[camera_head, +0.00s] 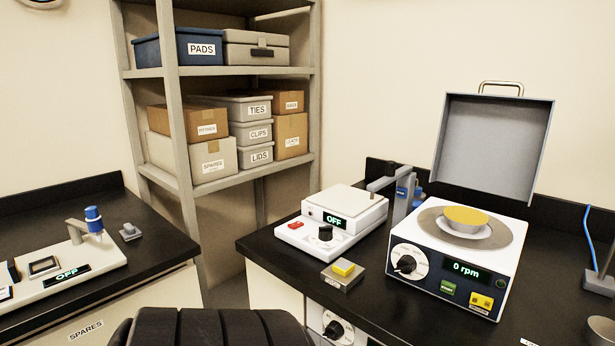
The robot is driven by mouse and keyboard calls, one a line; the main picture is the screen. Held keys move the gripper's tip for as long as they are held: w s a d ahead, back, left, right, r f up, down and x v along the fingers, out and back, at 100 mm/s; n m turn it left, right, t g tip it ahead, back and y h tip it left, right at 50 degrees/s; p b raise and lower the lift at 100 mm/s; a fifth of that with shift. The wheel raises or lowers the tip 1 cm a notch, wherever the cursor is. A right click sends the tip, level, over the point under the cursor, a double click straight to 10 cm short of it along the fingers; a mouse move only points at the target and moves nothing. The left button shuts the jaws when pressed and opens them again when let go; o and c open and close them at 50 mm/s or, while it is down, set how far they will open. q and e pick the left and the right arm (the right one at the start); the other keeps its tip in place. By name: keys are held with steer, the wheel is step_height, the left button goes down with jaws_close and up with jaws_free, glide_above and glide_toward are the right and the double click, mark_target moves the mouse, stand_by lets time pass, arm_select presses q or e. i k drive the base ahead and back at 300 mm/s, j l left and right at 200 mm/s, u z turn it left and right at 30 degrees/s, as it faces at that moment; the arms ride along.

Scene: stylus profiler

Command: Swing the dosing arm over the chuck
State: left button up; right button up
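The spin coater (450,255) is a white box on the right bench, with its lid (492,145) standing open. Its display reads 0 rpm. The chuck (480,230) is in the round bowl on top, and a yellow disc (466,215) sits on it. The dosing arm (383,183) is a grey bar on a post (399,207) behind and left of the coater. It reaches left, clear of the chuck. A small blue part (403,193) shows by the post, and I cannot tell whether it belongs to the arm. Neither gripper is in view.
A white hotplate (345,212) reading OFF stands left of the coater. A small block with a yellow top (343,270) lies before it. A blue cable (589,240) and a metal stand are at far right. A shelf (220,175) with boxes stands behind the left bench (150,235).

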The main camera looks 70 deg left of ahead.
mark_target(391, 175)
steer(key=u, duration=1.95)
